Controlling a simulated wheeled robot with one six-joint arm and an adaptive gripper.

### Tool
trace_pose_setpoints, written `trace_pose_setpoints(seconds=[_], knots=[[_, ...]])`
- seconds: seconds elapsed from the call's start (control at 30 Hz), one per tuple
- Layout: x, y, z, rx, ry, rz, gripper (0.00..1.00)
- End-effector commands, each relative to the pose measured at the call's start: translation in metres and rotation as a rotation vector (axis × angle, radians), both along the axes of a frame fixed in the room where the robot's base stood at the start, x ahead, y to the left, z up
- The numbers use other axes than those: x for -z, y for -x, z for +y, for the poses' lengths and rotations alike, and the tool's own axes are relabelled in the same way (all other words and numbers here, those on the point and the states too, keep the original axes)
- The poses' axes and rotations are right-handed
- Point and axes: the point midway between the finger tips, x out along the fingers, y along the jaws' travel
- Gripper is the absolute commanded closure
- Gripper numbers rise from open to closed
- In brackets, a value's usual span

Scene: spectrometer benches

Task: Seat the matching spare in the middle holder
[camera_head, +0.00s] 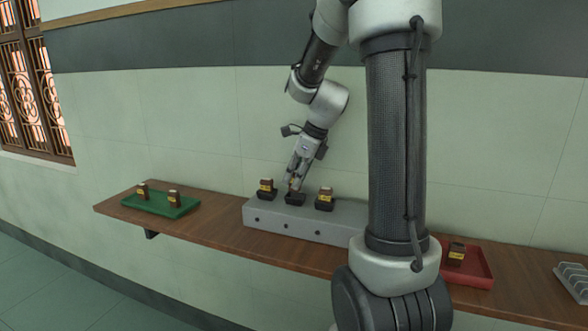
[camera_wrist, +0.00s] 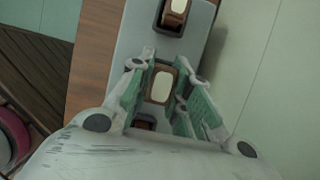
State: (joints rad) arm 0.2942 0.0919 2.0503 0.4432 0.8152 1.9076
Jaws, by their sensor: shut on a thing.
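My gripper (camera_head: 294,181) points down over the middle holder (camera_head: 295,200) of a grey bench block (camera_head: 300,222). In the wrist view my gripper (camera_wrist: 158,90) is shut on a brown spare (camera_wrist: 161,86) with a pale top, held between green-lined fingers. In the head view the fingers mostly hide the spare, and I cannot tell whether it touches the holder's floor. The left holder carries a brown, yellow-labelled unit (camera_head: 266,185), and the right holder another (camera_head: 326,194). A holder with a pale-topped unit (camera_wrist: 175,10) shows at the top of the wrist view.
A green tray (camera_head: 165,207) with two brown, yellow-labelled units (camera_head: 174,198) lies at the left. A red tray (camera_head: 478,264) with one similar unit (camera_head: 456,253) lies right. A pale slotted rack (camera_head: 574,279) stands at the far right. A wall rises behind the wooden shelf.

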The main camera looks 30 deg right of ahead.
Motion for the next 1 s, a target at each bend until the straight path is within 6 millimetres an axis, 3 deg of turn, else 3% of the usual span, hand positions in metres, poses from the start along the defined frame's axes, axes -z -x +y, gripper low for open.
trace_pose_setpoints(seconds=[0.3,1.0], knots=[[0.023,0.0,0.0,0.001,-0.001,0.001,1.0],[0.027,0.002,0.001,0.0,-0.001,0.006,1.0]])
